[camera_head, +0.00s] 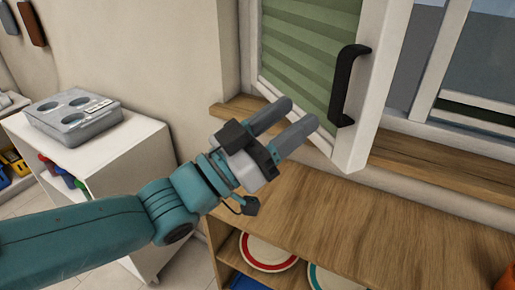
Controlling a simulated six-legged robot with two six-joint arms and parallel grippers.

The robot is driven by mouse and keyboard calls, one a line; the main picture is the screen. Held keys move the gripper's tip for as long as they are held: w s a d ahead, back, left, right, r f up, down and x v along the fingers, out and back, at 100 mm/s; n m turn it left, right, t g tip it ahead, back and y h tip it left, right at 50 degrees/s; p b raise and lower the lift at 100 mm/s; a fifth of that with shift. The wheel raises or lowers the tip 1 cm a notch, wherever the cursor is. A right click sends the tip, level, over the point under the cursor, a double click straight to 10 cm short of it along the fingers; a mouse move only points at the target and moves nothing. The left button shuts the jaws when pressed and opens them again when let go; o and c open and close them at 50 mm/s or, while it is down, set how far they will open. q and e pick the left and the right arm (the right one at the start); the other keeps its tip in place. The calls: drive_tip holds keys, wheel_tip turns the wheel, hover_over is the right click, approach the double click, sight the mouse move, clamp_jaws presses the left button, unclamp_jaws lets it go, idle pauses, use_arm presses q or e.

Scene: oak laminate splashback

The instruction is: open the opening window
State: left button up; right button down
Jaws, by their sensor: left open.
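The opening window (374,92) has a white frame and a green slatted blind, and it stands swung out from the wall opening into the room. Its black bar handle (344,86) is upright on the frame's right side. My left gripper (300,115) is open, with two grey fingers pointing up and right, just in front of the window's lower part and to the lower left of the handle. Nothing shows between the fingers. I cannot tell whether they touch the window. My right gripper is not in view.
A wooden sill (440,165) runs under the window opening. Below is a wooden-topped cabinet (360,225) with plates (268,252) on its shelf. At left a white shelf unit (128,150) carries a grey appliance (72,115). An orange thing shows at the lower right edge.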

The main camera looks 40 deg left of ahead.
use_arm(q)
drive_tip(key=b+v, duration=0.1)
drive_tip(key=v, duration=0.5)
drive_tip(key=shift+s+a, duration=0.1)
drive_tip(key=shift+s, duration=0.05)
idle(0.4)
